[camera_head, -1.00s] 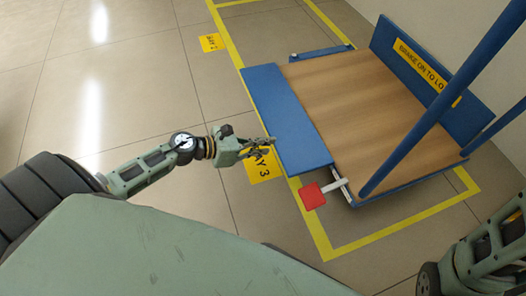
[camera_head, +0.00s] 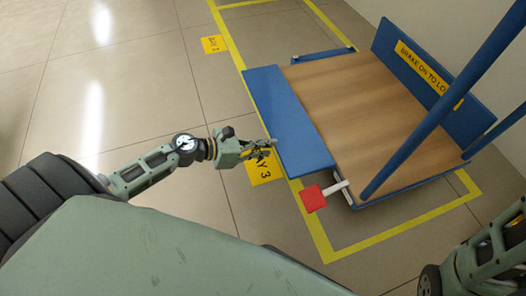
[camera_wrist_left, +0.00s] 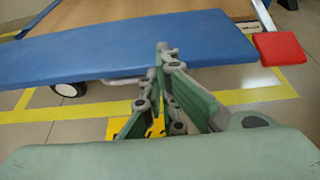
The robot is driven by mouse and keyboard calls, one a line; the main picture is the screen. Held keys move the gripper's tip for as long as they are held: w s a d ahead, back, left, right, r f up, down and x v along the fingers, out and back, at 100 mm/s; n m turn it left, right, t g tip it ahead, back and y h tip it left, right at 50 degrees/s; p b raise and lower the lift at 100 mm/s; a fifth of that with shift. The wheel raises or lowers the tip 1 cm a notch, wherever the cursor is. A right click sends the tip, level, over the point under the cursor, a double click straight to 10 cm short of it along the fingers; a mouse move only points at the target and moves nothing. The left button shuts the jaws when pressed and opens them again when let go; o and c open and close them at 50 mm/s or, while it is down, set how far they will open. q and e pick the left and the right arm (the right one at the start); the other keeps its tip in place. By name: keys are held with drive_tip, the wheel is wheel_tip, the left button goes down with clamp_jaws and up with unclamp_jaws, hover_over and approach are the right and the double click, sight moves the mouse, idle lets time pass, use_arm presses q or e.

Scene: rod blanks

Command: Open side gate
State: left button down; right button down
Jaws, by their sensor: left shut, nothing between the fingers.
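The side gate (camera_head: 290,115) is a blue panel along the near long side of a cart with a wooden deck (camera_head: 358,110). Its broad face shows, but I cannot tell how far it is tilted. In the left wrist view the gate (camera_wrist_left: 90,50) spans the upper part, with a caster below it. My left gripper (camera_head: 272,143) is shut and empty at the gate's outer edge. In the wrist view its fingertips (camera_wrist_left: 163,48) overlap the gate; whether they touch it is unclear. My right gripper is out of view.
A red pedal (camera_head: 312,198) on a pale lever sticks out at the cart's near end. Blue posts (camera_head: 440,105) rise on the right. A far blue panel (camera_head: 433,80) carries a yellow brake label. Yellow lines mark the bay; tiled floor (camera_head: 120,80) at left is clear.

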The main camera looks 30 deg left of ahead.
use_arm(q)
drive_tip(key=v, duration=1.2)
